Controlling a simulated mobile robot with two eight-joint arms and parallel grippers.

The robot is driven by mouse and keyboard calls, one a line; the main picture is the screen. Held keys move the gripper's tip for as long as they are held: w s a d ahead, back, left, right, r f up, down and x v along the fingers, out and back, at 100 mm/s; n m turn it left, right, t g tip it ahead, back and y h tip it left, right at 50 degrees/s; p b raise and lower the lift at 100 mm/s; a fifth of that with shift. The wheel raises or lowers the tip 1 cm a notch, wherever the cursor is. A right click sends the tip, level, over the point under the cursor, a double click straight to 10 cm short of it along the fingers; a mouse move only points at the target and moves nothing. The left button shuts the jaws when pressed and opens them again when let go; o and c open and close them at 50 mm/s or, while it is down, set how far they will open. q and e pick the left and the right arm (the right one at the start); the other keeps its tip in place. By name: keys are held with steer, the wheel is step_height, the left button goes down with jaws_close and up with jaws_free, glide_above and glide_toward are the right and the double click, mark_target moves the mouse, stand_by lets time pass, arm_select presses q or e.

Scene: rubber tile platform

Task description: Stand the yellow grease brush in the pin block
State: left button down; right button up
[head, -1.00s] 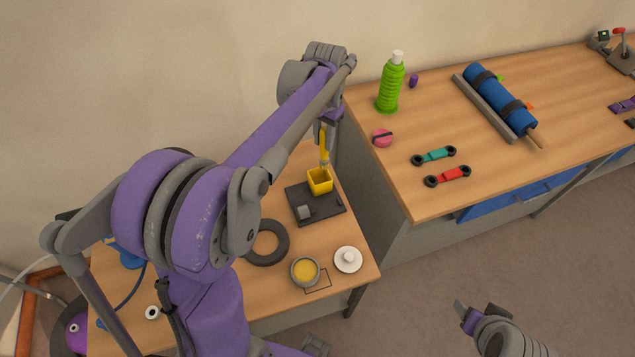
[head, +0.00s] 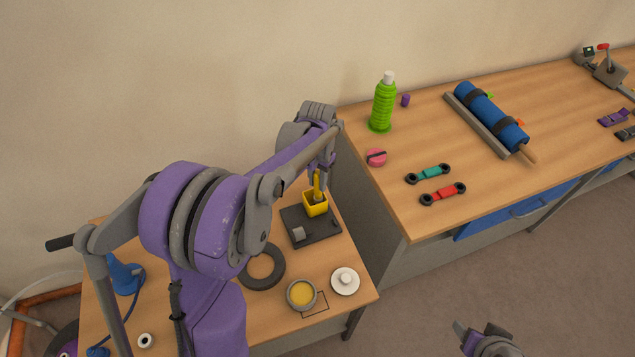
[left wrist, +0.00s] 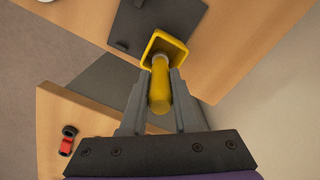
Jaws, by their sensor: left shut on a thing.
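The yellow grease brush (head: 317,183) is upright in my left gripper (head: 321,180). In the left wrist view, my left gripper (left wrist: 158,82) is shut on the brush handle (left wrist: 160,97). The pin block is a dark plate (head: 322,229) with a square yellow cup (head: 315,207) on it, and the cup also shows in the left wrist view (left wrist: 180,50). The brush's lower end reaches into the cup's mouth; whether it touches the bottom is hidden. My right gripper (head: 466,335) is at the bottom edge, over the floor, its jaws unclear.
A dark ring (head: 262,284), a tin of yellow grease (head: 301,295) and a white lid (head: 345,281) are nearby. The taller bench holds a green bottle (head: 383,105), a pink disc (head: 376,158) and a blue roll (head: 490,115).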

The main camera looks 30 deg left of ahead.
arm_select(q)
steer(key=shift+f, duration=0.35)
steer(key=shift+f, duration=0.15)
steer(key=c, duration=0.7)
jaws_free()
steer(key=shift+o, duration=0.2)
